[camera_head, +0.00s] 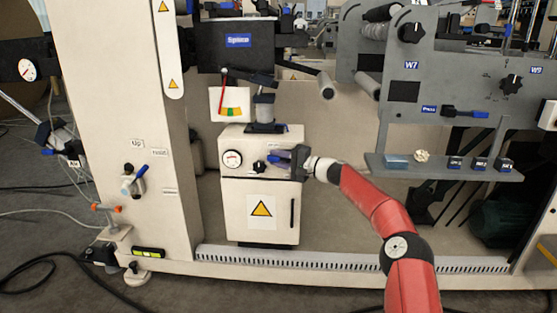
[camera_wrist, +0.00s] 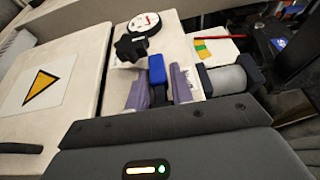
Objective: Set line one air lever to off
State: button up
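A blue lever (camera_head: 276,155) sits on the front of a cream cabinet (camera_head: 232,190), to the right of a black knob (camera_head: 259,167). No label naming it as line one is readable. In the wrist view the blue lever (camera_wrist: 157,70) stands between the two purple-grey fingers of my gripper (camera_wrist: 160,88). The fingers are apart, one on each side of it; I cannot tell whether either touches. In the head view my gripper (camera_head: 284,161) is at the cabinet's upper right front and partly covers the lever.
A round gauge (camera_head: 232,158) is left of the knob. A clear cylinder (camera_head: 263,108) stands on the cabinet. Another blue lever (camera_head: 140,173) is on the left column. A grey shelf (camera_head: 450,172) with small blue items juts out at right, above my arm.

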jog(key=shift+o, duration=1.3)
jog(key=v, duration=0.7)
jog(key=shift+s+d+b, duration=0.2)
jog(key=shift+d+b, duration=0.15)
jog(key=shift+b, duration=0.05)
jog(key=shift+a, duration=0.1)
